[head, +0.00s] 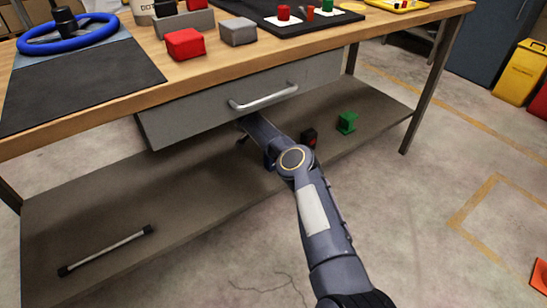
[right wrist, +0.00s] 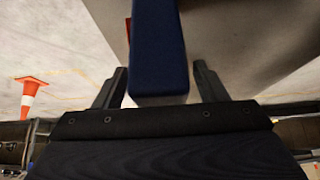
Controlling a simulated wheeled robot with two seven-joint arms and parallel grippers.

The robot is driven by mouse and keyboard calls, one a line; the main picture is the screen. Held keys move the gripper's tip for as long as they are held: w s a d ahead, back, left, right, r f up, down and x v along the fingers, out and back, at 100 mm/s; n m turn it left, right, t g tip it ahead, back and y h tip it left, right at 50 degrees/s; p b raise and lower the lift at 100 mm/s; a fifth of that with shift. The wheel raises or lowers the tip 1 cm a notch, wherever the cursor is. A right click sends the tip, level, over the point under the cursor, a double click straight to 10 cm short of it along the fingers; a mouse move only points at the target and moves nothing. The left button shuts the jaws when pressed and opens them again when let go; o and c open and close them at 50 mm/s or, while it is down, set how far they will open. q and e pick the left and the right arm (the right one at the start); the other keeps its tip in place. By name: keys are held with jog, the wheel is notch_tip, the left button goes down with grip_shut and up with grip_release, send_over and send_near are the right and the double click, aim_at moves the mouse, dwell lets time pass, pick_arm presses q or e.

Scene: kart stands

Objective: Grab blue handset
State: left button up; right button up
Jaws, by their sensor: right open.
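The blue handset (right wrist: 158,45) shows large in the right wrist view, running down between the two fingers of my right gripper (right wrist: 160,72). The fingers stand open on either side, with a gap to the handset on each side. In the head view my right arm reaches under the workbench drawer to the lower shelf, and its gripper is mostly hidden behind the arm and drawer. I cannot clearly make out the handset there. My left gripper is not in view.
The drawer (head: 190,112) hangs just above my right arm. On the lower shelf (head: 190,205) are a red and black object (head: 309,138), a green block (head: 346,123) and a rod (head: 105,251). An orange cone (right wrist: 30,95) stands away on the floor.

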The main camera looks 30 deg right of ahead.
jog(key=shift+d+f, duration=0.25)
jog(key=shift+f, duration=0.15)
jog(key=c, duration=1.2)
jog(key=shift+r, duration=0.1)
